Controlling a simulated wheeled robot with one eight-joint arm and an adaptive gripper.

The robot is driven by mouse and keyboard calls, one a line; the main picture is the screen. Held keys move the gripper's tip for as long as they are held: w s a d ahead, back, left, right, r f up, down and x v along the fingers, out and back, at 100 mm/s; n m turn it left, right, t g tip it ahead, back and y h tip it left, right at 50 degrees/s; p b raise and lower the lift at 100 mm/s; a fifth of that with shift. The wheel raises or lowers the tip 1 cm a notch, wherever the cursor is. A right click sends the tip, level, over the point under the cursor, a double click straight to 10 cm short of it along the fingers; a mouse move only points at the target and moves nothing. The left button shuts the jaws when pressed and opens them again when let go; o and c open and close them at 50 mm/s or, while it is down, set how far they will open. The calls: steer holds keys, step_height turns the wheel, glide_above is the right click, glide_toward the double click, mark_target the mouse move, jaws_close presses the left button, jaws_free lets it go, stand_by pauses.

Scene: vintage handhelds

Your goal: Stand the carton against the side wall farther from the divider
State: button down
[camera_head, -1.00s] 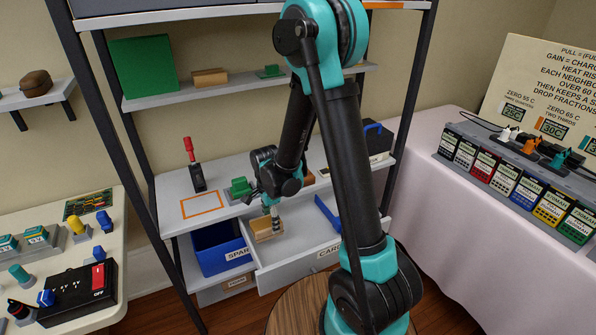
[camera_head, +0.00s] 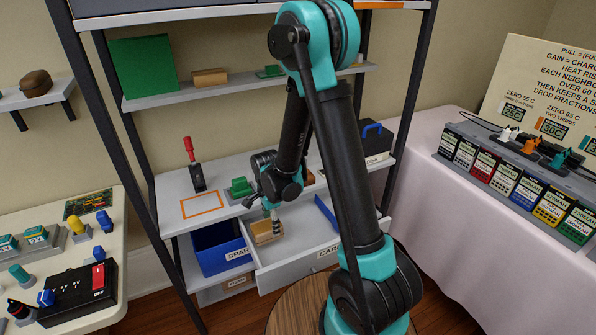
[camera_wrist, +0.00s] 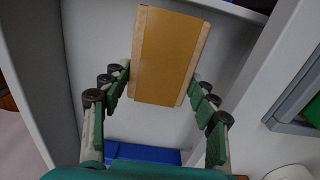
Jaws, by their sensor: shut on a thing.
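The carton (camera_head: 265,232) is a small tan-brown box at the left part of the open white drawer (camera_head: 296,268), near the left side wall. My gripper (camera_head: 271,214) is above it, shut on it. In the wrist view the carton (camera_wrist: 168,55) is between the green finger pads of my gripper (camera_wrist: 161,85). I cannot tell whether it touches the drawer floor or the wall. The blue divider (camera_head: 326,211) stands in the right part of the drawer, apart from the carton. A blue piece at the wrist view's bottom (camera_wrist: 145,155) appears to be this divider.
A blue bin (camera_head: 215,250) is just left of the drawer. A green block (camera_head: 240,187), a red-handled device (camera_head: 194,168) and an orange outline (camera_head: 201,205) are on the shelf behind. The drawer floor between carton and divider is clear.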

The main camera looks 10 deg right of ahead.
steer(key=shift+f, duration=1.45)
steer(key=shift+c, duration=2)
jaws_free()
